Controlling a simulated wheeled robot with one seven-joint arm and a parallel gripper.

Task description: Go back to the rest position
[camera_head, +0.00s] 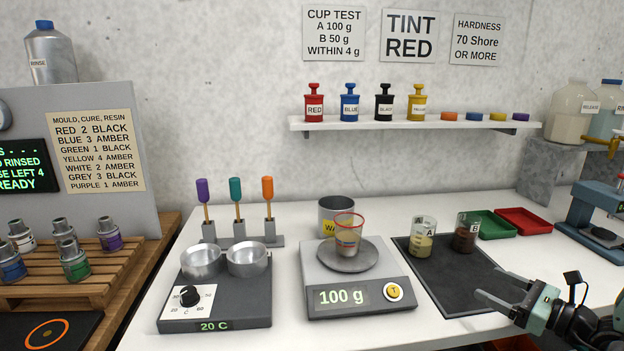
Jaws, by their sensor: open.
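My gripper (503,291) is at the lower right, over the front right of the white table (250,341). Its two fingers point left and are spread apart, with nothing between them. It is apart from the black mat's beakers. Part of my arm shows at the right edge. Beaker A (422,240), with pale yellow content, and beaker B (466,235), with dark brown content, stand upright on the black mat (440,297). A clear cup with a red rim (347,236) stands on the scale (357,290), which reads 100 g.
A heater with two metal pots (203,262) reads 20 C at the left. A grey can (328,209) stands behind the scale. Green (497,225) and red (524,221) trays lie behind the mat. A press (592,215) stands at right. Bottles line the shelf (350,124).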

